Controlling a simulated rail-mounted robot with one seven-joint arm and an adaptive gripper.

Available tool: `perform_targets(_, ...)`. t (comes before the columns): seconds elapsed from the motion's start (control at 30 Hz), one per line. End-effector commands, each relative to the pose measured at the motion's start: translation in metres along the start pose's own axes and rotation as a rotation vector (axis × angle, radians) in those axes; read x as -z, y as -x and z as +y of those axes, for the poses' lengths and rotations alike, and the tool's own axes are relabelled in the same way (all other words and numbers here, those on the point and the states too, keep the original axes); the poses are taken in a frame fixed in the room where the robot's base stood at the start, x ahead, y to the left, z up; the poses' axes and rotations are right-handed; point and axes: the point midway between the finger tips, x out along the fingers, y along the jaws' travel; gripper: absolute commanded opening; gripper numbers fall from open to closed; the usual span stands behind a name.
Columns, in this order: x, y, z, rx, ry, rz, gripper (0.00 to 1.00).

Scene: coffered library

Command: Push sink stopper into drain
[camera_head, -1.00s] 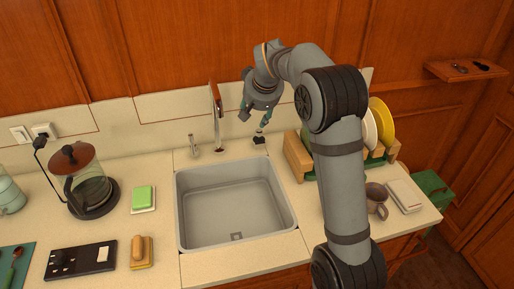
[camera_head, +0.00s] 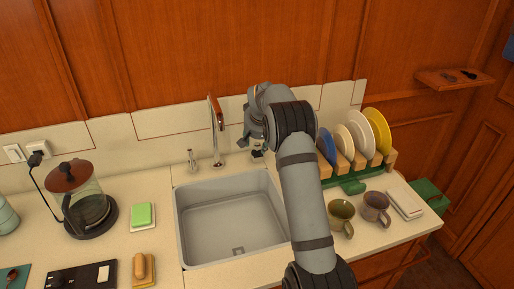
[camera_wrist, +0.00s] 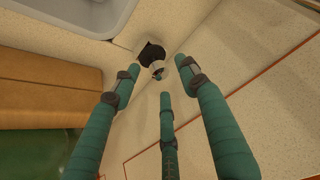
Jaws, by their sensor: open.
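The sink stopper (camera_head: 257,153) is a small dark piece on the counter behind the sink's back right corner. In the wrist view the stopper (camera_wrist: 152,53) shows a black base with a pale metallic knob. The grey sink basin (camera_head: 225,222) is empty, with a small square drain (camera_head: 238,251) in its floor. My gripper (camera_head: 254,144) is just above the stopper, partly hidden by my arm. In the wrist view my gripper's (camera_wrist: 160,77) teal fingers are spread open around the knob, with nothing held. Whether any finger touches it I cannot tell.
The faucet (camera_head: 216,132) stands left of my gripper. A dish rack with plates (camera_head: 378,131) is to the right, with a green mug (camera_head: 341,217) and a brown mug (camera_head: 376,207) in front. A coffee press (camera_head: 82,200) and a green sponge (camera_head: 141,214) are at left.

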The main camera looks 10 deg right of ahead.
Motion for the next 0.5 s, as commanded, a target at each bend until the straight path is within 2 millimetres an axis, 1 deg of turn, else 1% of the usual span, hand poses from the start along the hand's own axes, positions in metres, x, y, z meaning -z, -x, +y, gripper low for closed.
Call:
perform_targets(0.1,0.001,-0.014,0.001,-0.001,0.0,-0.002,0.43)
perform_targets(0.2,0.0,-0.021,0.001,0.0,0.0,-0.001,0.43)
perform_targets(0.4,0.0,-0.022,0.0,0.0,0.0,0.0,0.43)
perform_targets(0.5,0.0,-0.022,0.0,0.0,0.0,0.0,0.39)
